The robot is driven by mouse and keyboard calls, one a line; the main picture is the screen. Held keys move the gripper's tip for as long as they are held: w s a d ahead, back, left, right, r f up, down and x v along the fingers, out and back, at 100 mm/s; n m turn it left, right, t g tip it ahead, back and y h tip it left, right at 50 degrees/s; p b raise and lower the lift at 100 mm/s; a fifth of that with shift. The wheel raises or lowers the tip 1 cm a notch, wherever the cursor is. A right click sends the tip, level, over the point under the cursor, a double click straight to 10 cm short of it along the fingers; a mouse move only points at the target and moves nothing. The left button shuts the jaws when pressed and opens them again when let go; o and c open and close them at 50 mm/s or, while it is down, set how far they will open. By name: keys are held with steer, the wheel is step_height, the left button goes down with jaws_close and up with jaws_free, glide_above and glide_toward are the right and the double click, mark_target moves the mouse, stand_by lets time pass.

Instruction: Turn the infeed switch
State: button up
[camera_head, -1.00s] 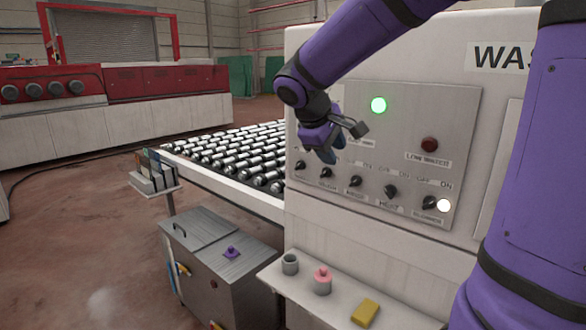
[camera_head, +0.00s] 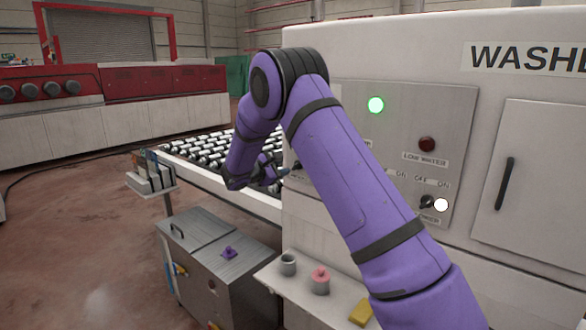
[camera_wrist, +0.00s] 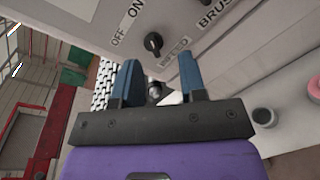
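The infeed switch (camera_wrist: 153,43) is a black rotary knob on the washer's grey panel, with OFF and ON marked beside it and a partly legible label below. In the wrist view it lies just beyond and between the fingertips of my gripper (camera_wrist: 158,64). My gripper has its two blue fingers spread apart, with nothing held between them. In the head view my gripper (camera_head: 285,172) is at the panel's left edge, and my arm hides most of the switch row. I cannot tell whether the fingers touch the knob.
A green lamp (camera_head: 376,105), a red lamp (camera_head: 427,144) and a lit white lamp (camera_head: 441,205) are on the panel. The roller conveyor (camera_head: 205,152) runs to the left. A shelf below holds a grey cup (camera_head: 288,265), a pink-topped pot (camera_head: 320,282) and a yellow block (camera_head: 361,313).

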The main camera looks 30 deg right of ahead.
mark_target(295, 165)
steer(key=w+f+n+t+h, duration=0.1)
steer(key=w+f+n+t, duration=0.1)
steer(key=w+f, duration=0.2)
steer(key=x, duration=0.9)
steer(key=shift+w+d, duration=0.15)
steer(key=shift+d, duration=0.2)
steer(key=shift+c, duration=0.4)
jaws_close()
